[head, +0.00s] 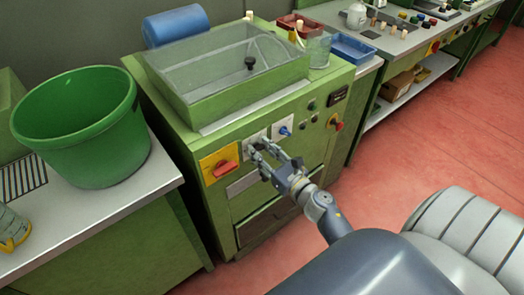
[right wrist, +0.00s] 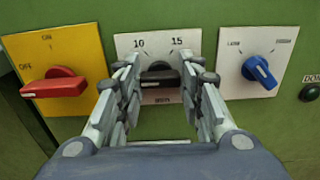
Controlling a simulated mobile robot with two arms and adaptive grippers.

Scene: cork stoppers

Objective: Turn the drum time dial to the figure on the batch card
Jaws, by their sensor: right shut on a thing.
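The drum time dial is a black knob (right wrist: 160,79) on a white plate (right wrist: 157,43), with 10 at its upper left and 15 at its upper right in the right wrist view. The plate also shows in the head view (head: 254,138), on the front of the green machine. My right gripper (right wrist: 161,76) has one finger on each side of the knob and is shut on it; it also shows in the head view (head: 262,154). The fingers hide the plate's sides, and I cannot tell the knob's pointer setting. I cannot make out a batch card. My left gripper is not in view.
A red switch (right wrist: 54,86) on a yellow plate sits left of the dial, a blue knob (right wrist: 261,72) right of it. A black button (right wrist: 310,92) is farther right. A green bucket (head: 83,125) stands on the left bench. Red floor on the right is open.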

